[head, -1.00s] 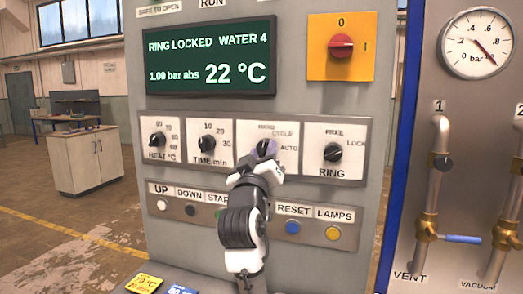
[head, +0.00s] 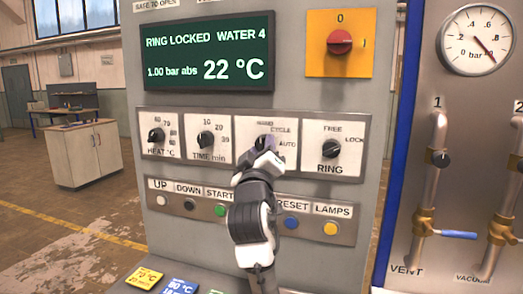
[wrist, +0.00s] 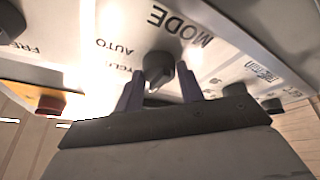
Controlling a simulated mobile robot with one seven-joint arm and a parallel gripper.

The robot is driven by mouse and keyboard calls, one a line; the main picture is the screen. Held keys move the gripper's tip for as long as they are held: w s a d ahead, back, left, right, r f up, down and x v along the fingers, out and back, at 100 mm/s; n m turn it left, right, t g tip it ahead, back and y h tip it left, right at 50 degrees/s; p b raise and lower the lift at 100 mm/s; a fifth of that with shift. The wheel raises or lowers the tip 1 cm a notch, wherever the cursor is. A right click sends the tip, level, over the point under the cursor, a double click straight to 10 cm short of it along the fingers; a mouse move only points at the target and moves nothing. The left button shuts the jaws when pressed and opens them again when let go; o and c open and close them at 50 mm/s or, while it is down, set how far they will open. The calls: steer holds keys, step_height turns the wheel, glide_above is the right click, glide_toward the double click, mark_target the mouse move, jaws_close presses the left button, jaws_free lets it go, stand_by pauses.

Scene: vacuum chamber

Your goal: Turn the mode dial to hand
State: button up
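The mode dial (wrist: 158,70) is a dark knob on a white plate (wrist: 105,25) marked MODE, seen upside down in the wrist view. A light mark shows on the knob's end toward my gripper. AUTO and part of CYCLE are readable there. In the head view the plate (head: 242,130) has HAND at the top, CYCLE at upper right and AUTO at right; my gripper mostly hides the dial. My gripper (wrist: 160,86) has its two purple fingers apart, one on each side of the knob. Gaps seem to show; contact is not clear.
The heat dial (head: 156,136), time dial (head: 207,139) and ring dial (head: 331,149) share the row. Below are several push buttons, including a green one (head: 220,210) and a blue one (head: 291,222). A red switch (head: 340,42) sits above. The display (head: 208,57) reads RING LOCKED.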

steer(key=o, duration=0.4)
steer(key=b+v, duration=0.5)
steer(key=v, duration=0.8)
steer(key=shift+s+f, duration=0.2)
steer(key=shift+s, duration=0.15)
steer(key=shift+a, duration=0.1)
